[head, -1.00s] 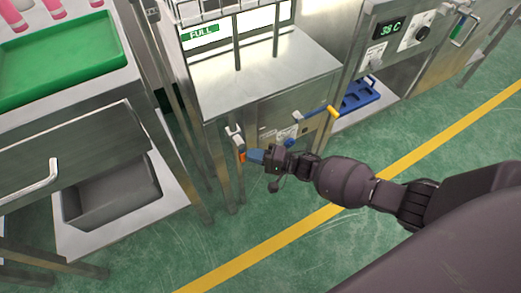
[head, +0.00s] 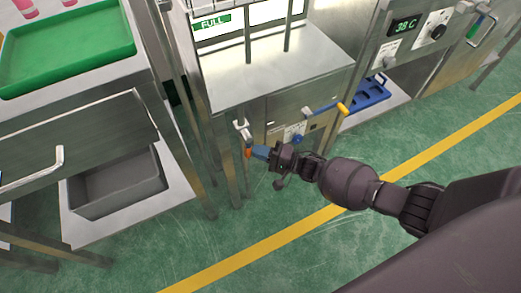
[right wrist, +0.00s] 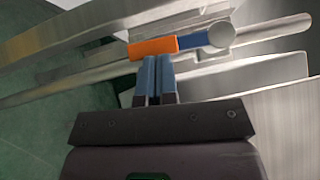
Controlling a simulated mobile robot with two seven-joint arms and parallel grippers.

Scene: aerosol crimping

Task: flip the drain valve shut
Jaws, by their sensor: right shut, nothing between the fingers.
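The drain valve (head: 241,129) is on the front left of the steel tank cabinet. It has a pale body and a lever with an orange grip (head: 248,153) that hangs low. In the right wrist view the orange grip (right wrist: 153,48) lies across the picture, joined to a blue lever part (right wrist: 193,40) that runs to a round grey pivot (right wrist: 221,34). My right gripper (head: 256,152) is shut and empty. Its blue fingertips (right wrist: 154,60) meet the grip's near edge in the picture; I cannot tell whether they touch. My left gripper is out of view.
A second lever with a yellow end (head: 343,108) is to the right on the same cabinet front. A thin steel leg (head: 217,160) stands left of the valve. A grey bin (head: 115,185) sits on a low shelf at left. Green floor is clear in front.

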